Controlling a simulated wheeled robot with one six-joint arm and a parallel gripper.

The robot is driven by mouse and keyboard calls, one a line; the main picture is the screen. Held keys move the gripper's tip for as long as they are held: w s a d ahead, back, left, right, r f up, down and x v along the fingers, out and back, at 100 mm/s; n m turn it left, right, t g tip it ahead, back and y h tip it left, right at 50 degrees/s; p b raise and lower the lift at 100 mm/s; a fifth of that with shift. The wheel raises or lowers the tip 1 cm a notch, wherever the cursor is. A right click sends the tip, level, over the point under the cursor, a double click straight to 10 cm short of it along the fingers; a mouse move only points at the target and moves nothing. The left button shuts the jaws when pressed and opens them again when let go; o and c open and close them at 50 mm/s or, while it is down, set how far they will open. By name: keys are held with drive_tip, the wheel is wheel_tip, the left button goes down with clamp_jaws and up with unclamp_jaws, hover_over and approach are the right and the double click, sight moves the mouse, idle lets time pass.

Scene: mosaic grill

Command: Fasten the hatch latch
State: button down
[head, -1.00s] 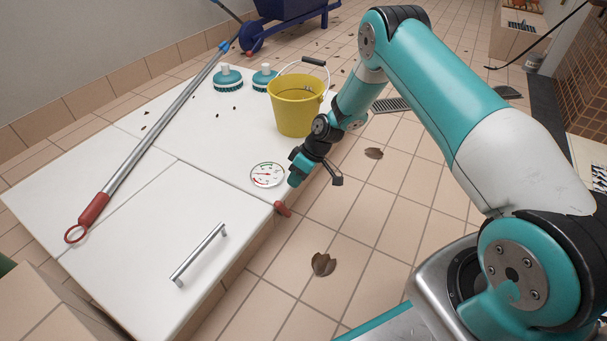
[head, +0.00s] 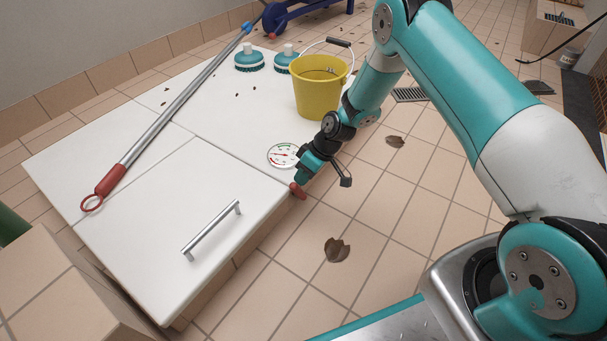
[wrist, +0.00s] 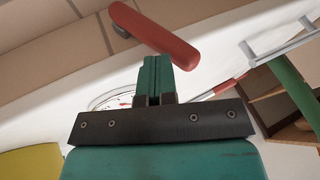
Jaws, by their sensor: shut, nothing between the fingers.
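The white hatch (head: 150,225) has a metal bar handle (head: 211,230) and forms the near part of a low white top. The red latch (head: 298,191) sits at the hatch's right edge. In the wrist view the latch (wrist: 153,34) is a rounded red lever on a dark pivot, slanting down to the right just past my fingertips. My gripper (head: 302,179) is shut and empty, pointing down at the latch. In the wrist view its fingers (wrist: 154,64) are together, with the tips overlapping the latch's lower edge. I cannot tell whether they touch it.
A round gauge (head: 283,155) lies left of my gripper. A yellow bucket (head: 318,95), two teal brushes (head: 249,62) and a red-ended pole (head: 150,135) rest on the white top. A tiled block (head: 60,290) stands at the near left. Tiled floor to the right is mostly clear.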

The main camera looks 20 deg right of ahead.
sight(294, 188)
drive_tip(key=shift+s+a+p, duration=0.5)
drive_tip(key=shift+a+p, duration=0.2)
drive_tip(key=shift+p, duration=0.1)
drive_tip(key=shift+s+a+f+p, duration=0.25)
drive_tip(key=shift+s+a+p, duration=0.45)
drive_tip(key=shift+p, duration=0.45)
drive_tip(key=shift+s+a+f+t+h+p, duration=0.2)
drive_tip(key=shift+a+t+h+p, duration=0.25)
drive_tip(key=shift+h+p, duration=0.2)
drive_tip(key=shift+f+n+t+h, duration=0.3)
drive_tip(key=shift+t+h, duration=0.05)
drive_tip(key=shift+h, duration=0.2)
